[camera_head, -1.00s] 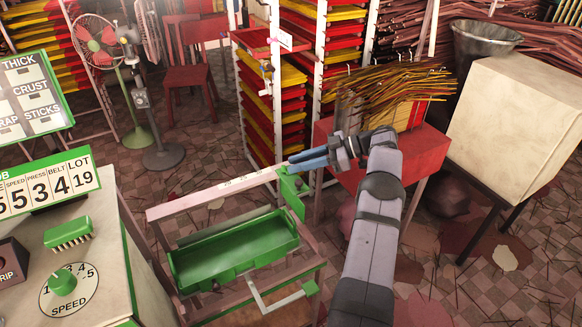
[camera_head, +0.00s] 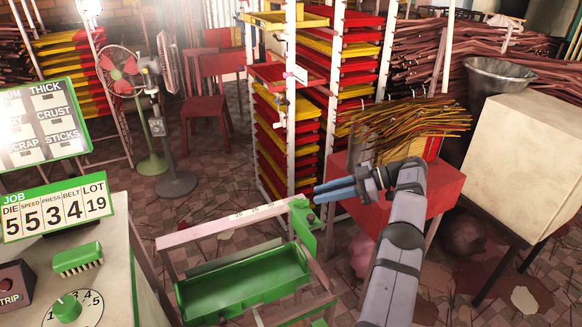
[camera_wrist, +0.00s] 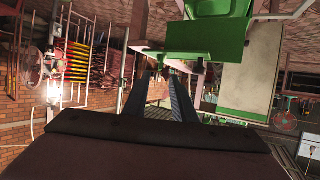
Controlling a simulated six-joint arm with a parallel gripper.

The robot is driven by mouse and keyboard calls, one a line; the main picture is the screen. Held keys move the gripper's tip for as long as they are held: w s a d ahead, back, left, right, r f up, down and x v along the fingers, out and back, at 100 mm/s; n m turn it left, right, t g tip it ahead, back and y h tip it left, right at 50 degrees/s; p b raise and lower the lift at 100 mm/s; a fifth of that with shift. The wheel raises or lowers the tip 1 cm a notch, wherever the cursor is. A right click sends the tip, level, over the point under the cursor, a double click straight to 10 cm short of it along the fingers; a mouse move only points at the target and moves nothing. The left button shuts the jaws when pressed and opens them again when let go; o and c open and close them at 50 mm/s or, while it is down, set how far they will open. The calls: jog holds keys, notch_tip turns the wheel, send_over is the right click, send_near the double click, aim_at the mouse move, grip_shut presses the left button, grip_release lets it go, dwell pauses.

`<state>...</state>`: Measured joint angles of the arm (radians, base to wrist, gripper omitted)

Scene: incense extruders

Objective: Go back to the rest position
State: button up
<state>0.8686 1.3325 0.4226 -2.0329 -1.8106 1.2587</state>
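My gripper (camera_head: 318,192) points left in the head view, its blue-grey fingers held above and slightly right of the green bracket on the trolley frame. In the wrist view the two fingers (camera_wrist: 159,75) stand apart with a clear gap, and nothing shows between them. My arm reaches up from the lower right of the head view, bent at the wrist in front of the red stand. No object is held.
A green tray (camera_head: 243,285) sits in the trolley frame below the gripper. A red stand (camera_head: 440,190) with incense sticks (camera_head: 400,122) lies behind the wrist. Racks of trays (camera_head: 345,70) stand behind. A pale cabinet (camera_head: 525,160) is at right, a control desk (camera_head: 115,265) at left.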

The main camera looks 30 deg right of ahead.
jog(key=w+a+r+m+t+h+p, duration=0.1)
jog(key=w+a+r+m+t+h, duration=0.15)
jog(key=w+r, duration=0.4)
jog(key=w+a+r+m+t+h+p, duration=0.2)
jog(key=w+r+t+h, duration=0.15)
jog(key=w+r, duration=0.3)
jog(key=w+a+r+m+t+h+p, duration=0.1)
jog(key=w+a+r+m+t+h, duration=0.1)
jog(key=w+r+t, duration=0.35)
jog(key=s+a+f+m+g+h+p, duration=0.15)
jog(key=s+a+f+g, duration=0.45)
jog(key=s, duration=1)
jog(key=s+a+f+m+g+h+p, duration=0.15)
jog(key=s+a+f+g, duration=0.5)
jog(key=s, duration=0.85)
jog(key=s+a+f+m+g+h+p, duration=0.1)
jog(key=s+a+f+m+g+p, duration=0.35)
jog(key=s, duration=1.15)
notch_tip(320, 180, down, 10)
jog(key=a+n+g+b, duration=0.1)
jog(key=a+n+b, duration=0.1)
jog(key=b, duration=1)
jog(key=shift+a, duration=0.15)
jog(key=shift+r, duration=0.1)
